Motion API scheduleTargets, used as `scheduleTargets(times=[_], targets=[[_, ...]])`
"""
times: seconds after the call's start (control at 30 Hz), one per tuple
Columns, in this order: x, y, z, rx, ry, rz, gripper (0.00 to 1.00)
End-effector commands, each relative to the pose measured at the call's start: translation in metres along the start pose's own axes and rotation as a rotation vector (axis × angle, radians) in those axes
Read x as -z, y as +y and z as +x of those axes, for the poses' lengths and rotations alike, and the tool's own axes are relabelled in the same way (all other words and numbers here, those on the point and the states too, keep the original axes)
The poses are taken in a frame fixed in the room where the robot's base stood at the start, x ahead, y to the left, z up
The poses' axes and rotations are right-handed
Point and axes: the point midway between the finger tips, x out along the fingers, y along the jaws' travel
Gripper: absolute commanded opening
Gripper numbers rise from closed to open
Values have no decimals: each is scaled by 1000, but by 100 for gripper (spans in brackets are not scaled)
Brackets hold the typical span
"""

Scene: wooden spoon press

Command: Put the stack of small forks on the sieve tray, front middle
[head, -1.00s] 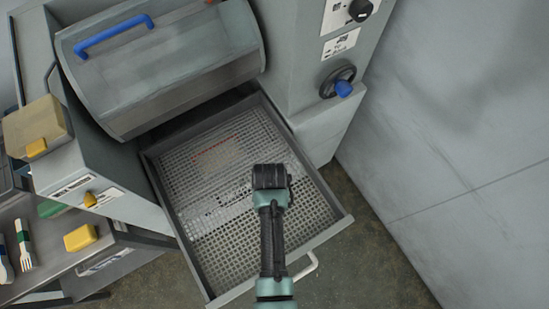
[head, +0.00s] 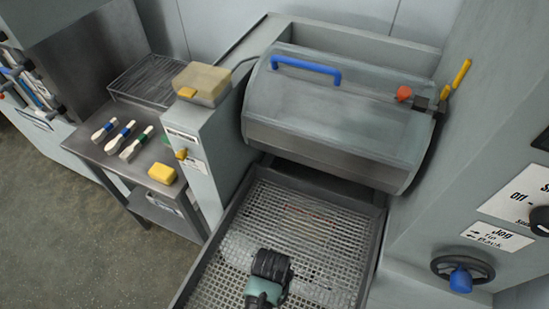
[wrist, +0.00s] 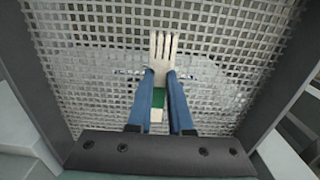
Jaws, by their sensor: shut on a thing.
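My gripper (wrist: 160,100) is shut on the stack of small forks (wrist: 162,58), pale wood with a green band. The tines point away from my wrist, and the blue fingers stand on both sides of the handle. The stack is over the sieve tray (wrist: 90,40), a grey mesh with a solid rim. I cannot tell whether it touches the mesh. In the head view my gripper (head: 268,272) is over the nearer, middle part of the pulled-out sieve tray (head: 235,240); the forks are hidden there.
A hooded drum with a blue handle (head: 305,68) stands behind the tray. At left, a side table (head: 150,195) holds several banded utensils (head: 120,137) and a yellow block (head: 162,173). A control column with a handwheel (head: 462,272) is at right.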

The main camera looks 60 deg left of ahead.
Motion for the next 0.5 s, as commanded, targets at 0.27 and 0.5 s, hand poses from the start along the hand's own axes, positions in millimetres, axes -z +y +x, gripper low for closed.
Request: scheduleTargets(times=[0.27, 0.5], targets=[[0, 0, 34, 0, -1, 1, 0], [1, 0, 47, 0, 2, 2, 0]])
